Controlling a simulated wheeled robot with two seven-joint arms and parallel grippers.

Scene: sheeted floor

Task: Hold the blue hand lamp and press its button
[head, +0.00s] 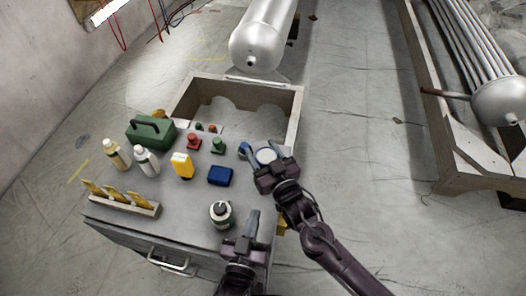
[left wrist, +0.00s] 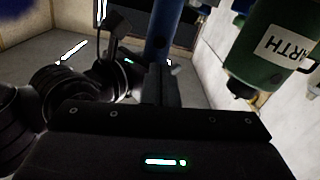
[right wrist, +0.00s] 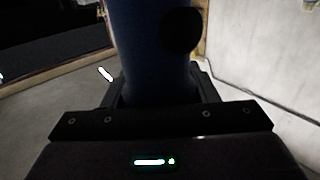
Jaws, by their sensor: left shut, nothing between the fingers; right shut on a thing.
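The blue hand lamp (head: 246,150) is at the right edge of the table, with a pale round face (head: 267,156) showing. My right gripper (head: 265,168) is shut on its blue body, which stands between the fingers in the right wrist view (right wrist: 150,60). A dark round spot (right wrist: 181,32) shows on that body; I cannot tell if it is the button. My left gripper (head: 252,222) is shut and empty, below and left of the lamp in the head view. In the left wrist view, a blue upright part (left wrist: 163,30) lies beyond its closed fingers (left wrist: 158,85).
A canister (head: 220,213) stands close left of my left gripper. The table (head: 190,215) also holds a blue box (head: 220,175), a yellow item (head: 182,165), two bottles, a green case (head: 150,132) and a wooden rack (head: 120,202). An open crate (head: 298,105) is behind.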

